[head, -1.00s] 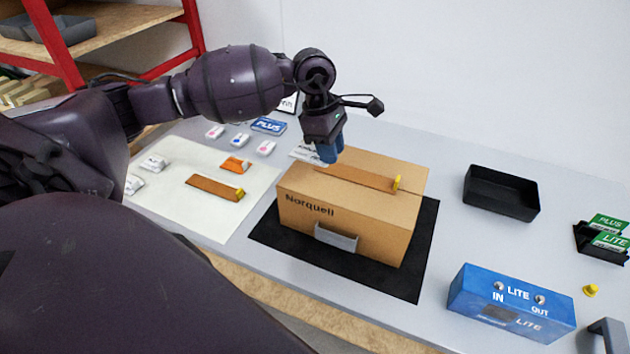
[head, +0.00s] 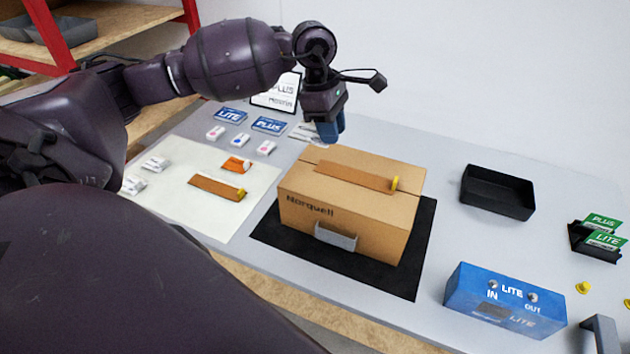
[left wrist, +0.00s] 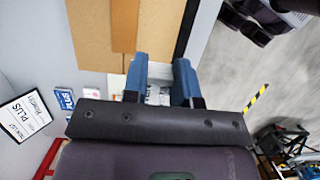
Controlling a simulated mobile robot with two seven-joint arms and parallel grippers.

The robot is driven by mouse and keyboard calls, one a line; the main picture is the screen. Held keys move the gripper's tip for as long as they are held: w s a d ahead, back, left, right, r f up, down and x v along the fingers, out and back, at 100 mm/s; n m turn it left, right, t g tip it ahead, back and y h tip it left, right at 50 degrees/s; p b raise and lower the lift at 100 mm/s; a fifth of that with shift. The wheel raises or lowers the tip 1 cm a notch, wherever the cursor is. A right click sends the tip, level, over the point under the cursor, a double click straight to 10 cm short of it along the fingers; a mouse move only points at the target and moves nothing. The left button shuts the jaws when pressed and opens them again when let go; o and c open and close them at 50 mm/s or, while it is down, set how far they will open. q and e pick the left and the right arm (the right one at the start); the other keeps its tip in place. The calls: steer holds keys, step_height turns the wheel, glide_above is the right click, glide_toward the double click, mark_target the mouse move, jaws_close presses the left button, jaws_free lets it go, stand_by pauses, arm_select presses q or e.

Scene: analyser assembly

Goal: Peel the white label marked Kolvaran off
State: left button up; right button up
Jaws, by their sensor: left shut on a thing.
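A cardboard box (head: 345,215) marked Norquell stands on a black mat (head: 425,250). My left gripper (head: 331,130) is above the box's far edge, its blue fingers pointing down. It is shut on a white label (head: 304,132) with dark print too small to read, which sticks out left of the fingers. In the left wrist view the white label (left wrist: 158,94) shows between the blue fingertips, with the box (left wrist: 103,30) beyond. The label looks clear of the box's top.
A brown strip (head: 355,176) with a yellow end lies on the box. A white sheet (head: 235,217) with small parts lies left. A black tray (head: 498,195) and a blue LITE unit (head: 505,300) stand right. A framed sign (head: 278,97) stands behind.

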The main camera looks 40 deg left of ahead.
steer(key=shift+s+f, duration=0.1)
steer(key=shift+s, duration=0.05)
arm_select(q)
steer(key=s+d+b, duration=0.1)
steer(key=s+d, duration=0.8)
steer(key=s, duration=0.4)
arm_select(e)
steer(key=shift+f, duration=0.75)
arm_select(q)
steer(key=shift+d+b, duration=0.1)
steer(key=shift+b, duration=0.2)
arm_select(e)
steer(key=shift+f, duration=0.1)
